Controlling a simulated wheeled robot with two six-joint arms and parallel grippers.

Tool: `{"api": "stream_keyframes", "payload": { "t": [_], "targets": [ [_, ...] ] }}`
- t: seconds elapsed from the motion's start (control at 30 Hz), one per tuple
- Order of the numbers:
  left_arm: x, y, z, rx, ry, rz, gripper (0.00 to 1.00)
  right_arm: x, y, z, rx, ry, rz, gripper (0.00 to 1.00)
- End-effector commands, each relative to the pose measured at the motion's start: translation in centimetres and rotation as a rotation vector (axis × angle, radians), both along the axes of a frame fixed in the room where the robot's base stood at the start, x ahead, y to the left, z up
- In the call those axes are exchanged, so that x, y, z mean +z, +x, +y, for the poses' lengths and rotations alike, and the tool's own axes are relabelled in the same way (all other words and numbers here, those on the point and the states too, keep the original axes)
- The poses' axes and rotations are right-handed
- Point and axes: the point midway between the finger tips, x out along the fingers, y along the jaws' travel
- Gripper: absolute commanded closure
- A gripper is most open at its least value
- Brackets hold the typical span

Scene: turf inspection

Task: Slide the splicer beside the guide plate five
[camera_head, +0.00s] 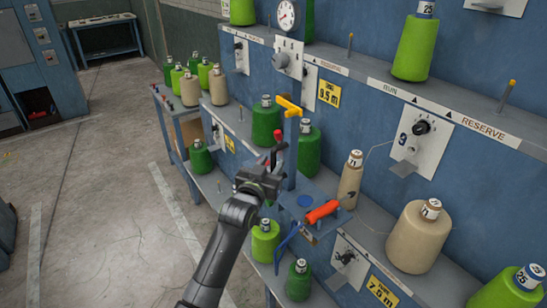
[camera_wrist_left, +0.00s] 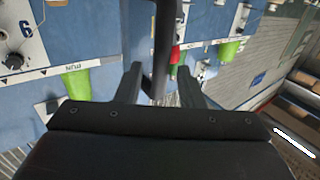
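A blue stand with a yellow top (camera_head: 290,106) rises at the shelf front, and its blue ledge (camera_head: 326,192) carries an orange-red tool (camera_head: 322,211). I take this unit for the splicer, but no label confirms it. My left gripper (camera_head: 270,160) is beside the stand, near a red-knobbed lever. In the left wrist view its fingers (camera_wrist_left: 159,80) are apart, with a dark upright bar (camera_wrist_left: 164,40) between them; contact is not visible. A white dial plate (camera_head: 419,142) at the right carries what looks like a 9. I cannot make out a plate marked five. My right gripper is out of view.
Green cones (camera_head: 415,48) and beige cones (camera_head: 415,238) of yarn stand on the blue rack, several close around the stand. A yellow 9.5 m sign (camera_head: 329,94) is behind it. The concrete floor (camera_head: 110,190) at the left is open. A thin thread hangs at the right.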

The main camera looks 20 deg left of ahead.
Motion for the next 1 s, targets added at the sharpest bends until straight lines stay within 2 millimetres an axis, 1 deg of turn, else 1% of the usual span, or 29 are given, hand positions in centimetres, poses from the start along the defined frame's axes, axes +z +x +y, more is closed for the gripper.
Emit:
{"api": "stream_keyframes", "payload": {
  "t": [0.1,0.23,0.6,0.67,0.87,0.9,1.0],
  "targets": [
    [0.1,1.2,-0.1,0.0,0.0,0.0,0.65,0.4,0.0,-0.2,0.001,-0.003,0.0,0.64],
    [0.0,2.0,-0.2,0.0,0.0,0.001,0.65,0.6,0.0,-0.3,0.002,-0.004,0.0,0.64],
    [0.0,2.3,-0.2,0.0,-0.001,0.0,0.65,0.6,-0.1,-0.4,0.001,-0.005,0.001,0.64],
    [0.0,2.3,-0.2,0.0,-0.001,0.0,0.72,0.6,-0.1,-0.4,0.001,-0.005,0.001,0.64],
    [0.0,2.3,-0.2,0.0,-0.001,0.001,0.98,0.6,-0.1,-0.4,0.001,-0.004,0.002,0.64],
    [0.0,2.3,-0.2,0.0,-0.001,0.001,1.0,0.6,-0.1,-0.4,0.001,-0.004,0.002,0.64],
    [0.0,2.3,-0.2,0.0,-0.001,0.001,1.0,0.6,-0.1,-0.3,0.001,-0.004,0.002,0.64]
  ]
}}
